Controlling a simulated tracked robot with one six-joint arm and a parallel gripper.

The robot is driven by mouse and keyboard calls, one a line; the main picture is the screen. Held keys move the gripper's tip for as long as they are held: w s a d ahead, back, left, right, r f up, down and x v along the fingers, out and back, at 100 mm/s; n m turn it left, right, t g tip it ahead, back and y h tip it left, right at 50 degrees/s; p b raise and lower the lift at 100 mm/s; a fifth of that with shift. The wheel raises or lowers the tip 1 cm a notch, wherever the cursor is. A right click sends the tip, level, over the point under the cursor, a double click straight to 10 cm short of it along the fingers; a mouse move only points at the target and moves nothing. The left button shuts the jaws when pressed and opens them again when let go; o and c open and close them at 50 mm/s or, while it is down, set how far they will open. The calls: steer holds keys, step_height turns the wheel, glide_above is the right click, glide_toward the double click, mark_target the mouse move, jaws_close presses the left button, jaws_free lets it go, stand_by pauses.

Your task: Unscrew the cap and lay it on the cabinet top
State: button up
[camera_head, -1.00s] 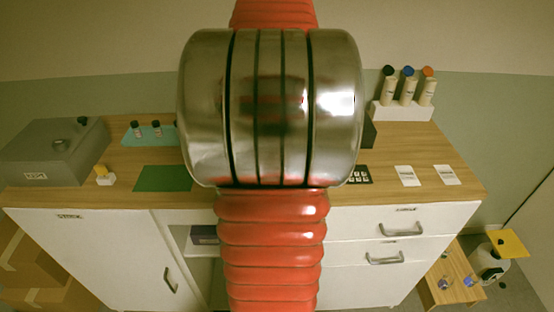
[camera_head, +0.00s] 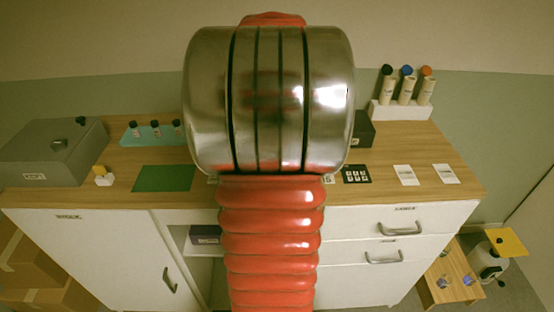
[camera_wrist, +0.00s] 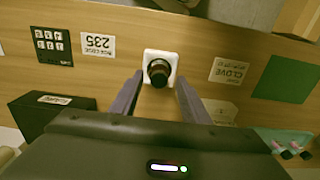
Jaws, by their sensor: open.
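In the wrist view a bottle with a dark, round cap (camera_wrist: 158,72) stands in a white square holder (camera_wrist: 151,54) on the wooden cabinet top (camera_wrist: 110,66). The cap is seen from above. My gripper (camera_wrist: 160,86) is open, with one dark finger on each side below the cap in the picture. No grip on the cap shows, and I cannot tell the height gap. In the head view my arm hides the gripper and this bottle. The cabinet top (camera_head: 222,132) shows there on both sides of my arm.
A teal tray (camera_head: 150,137) with several dark-capped bottles and a green mat (camera_head: 163,179) lie left. A grey box (camera_head: 50,150) stands far left. A white rack (camera_head: 400,110) holds tall bottles back right. A dark box (camera_head: 364,130) stands behind my arm. Bare wood surrounds two white cards (camera_head: 405,175).

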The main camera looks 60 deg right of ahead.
steer(key=shift+f, duration=0.2)
stand_by(0.3)
steer(key=m, duration=0.4)
steer(key=shift+m, duration=2.6)
steer(key=shift+c, duration=0.5)
jaws_close()
